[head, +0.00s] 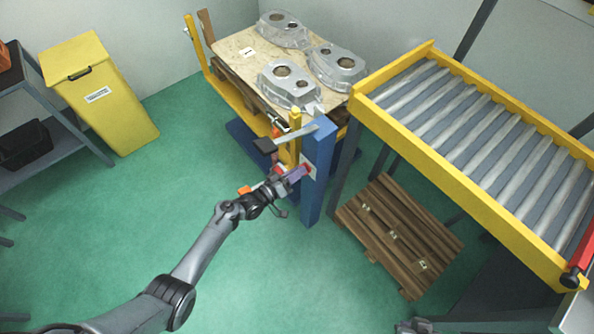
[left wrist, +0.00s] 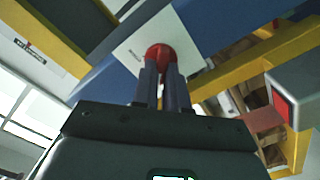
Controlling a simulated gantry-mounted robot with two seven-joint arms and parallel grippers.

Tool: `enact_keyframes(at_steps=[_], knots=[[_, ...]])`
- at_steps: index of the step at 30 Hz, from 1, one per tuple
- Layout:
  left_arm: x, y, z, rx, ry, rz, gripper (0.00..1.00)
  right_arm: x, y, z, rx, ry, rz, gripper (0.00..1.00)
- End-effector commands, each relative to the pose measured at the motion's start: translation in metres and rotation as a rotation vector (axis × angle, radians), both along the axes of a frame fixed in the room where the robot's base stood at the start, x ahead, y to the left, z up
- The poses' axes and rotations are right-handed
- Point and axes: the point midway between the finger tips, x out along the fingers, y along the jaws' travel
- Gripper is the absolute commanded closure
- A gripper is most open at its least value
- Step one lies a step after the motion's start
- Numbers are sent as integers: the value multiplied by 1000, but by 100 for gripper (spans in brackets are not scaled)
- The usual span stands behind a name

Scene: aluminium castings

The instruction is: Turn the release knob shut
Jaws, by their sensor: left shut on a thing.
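The release knob is red and round, on a white plate on the side of a blue post (head: 317,180). In the left wrist view the knob (left wrist: 160,54) sits between the two dark fingers of my left gripper (left wrist: 161,75), with its top showing beyond the tips. In the head view my left gripper (head: 298,173) reaches the post from the lower left and is shut on the knob (head: 307,168), which is mostly hidden by the fingers. The knob's turned angle cannot be told.
A yellow cart carries a wooden board (head: 234,50) with metal castings (head: 285,84) behind the post. A yellow-framed roller conveyor (head: 470,120) stands right, with a wooden pallet (head: 400,235) below. A yellow bin (head: 105,95) stands left. The green floor between is clear.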

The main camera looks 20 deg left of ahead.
Motion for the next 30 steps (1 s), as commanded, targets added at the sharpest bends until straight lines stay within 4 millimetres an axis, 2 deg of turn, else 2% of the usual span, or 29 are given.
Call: enact_keyframes(at_steps=[19, 20, 24, 30], knots=[[0, 0, -2, -46, 28, -1, 100, 0, 1, 2, 5, 0, -4, 100], [0, 0, -2, -46, 28, -1, 84, 0, 1, 2, 5, 0, -4, 100], [0, 0, -1, -45, 28, -1, 63, 0, 2, 2, 8, 0, -6, 100], [0, 0, -1, -45, 26, -1, 62, 0, 2, 3, 9, 0, -5, 100]])
